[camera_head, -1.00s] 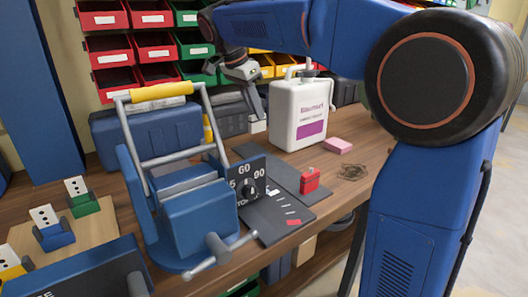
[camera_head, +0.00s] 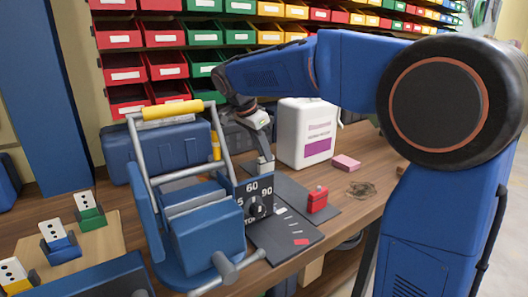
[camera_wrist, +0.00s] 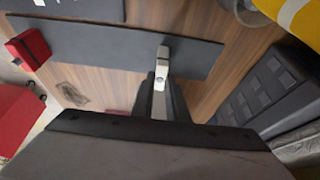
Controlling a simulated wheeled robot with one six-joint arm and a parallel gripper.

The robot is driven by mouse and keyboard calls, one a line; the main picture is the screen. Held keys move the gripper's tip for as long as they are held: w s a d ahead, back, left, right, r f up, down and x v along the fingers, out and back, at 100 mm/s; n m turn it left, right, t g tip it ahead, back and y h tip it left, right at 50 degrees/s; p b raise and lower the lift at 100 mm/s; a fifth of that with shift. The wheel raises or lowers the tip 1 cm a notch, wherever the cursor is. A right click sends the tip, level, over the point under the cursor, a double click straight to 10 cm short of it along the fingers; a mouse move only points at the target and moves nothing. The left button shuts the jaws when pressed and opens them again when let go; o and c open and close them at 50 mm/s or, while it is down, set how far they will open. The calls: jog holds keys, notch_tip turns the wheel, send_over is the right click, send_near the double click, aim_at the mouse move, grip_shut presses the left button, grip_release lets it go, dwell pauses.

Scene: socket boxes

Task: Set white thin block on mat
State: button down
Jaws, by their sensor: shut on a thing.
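The white thin block (camera_wrist: 162,64) is between the fingers of my gripper (camera_wrist: 160,98) in the wrist view, seen nearly end-on. In the head view the pale block (camera_head: 265,167) shows under my gripper (camera_head: 264,154), which points down near the far end of the dark grey mat (camera_head: 283,188). In the wrist view the block overlaps the mat (camera_wrist: 105,48) near its long edge. I cannot tell whether the block touches the mat.
A red block (camera_head: 317,199) sits at the mat's near end. A blue vise-like fixture (camera_head: 205,235) with a dial stands left. A white jug (camera_head: 306,135) and a pink block (camera_head: 346,163) stand to the right. A blue case (camera_head: 160,150) and bins are behind.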

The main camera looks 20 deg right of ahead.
jog(key=shift+f, duration=0.1)
jog(key=c, duration=1.7)
grip_release()
jog(key=shift+c, duration=0.2)
jog(key=v, duration=1.2)
jog(key=shift+s, duration=0.1)
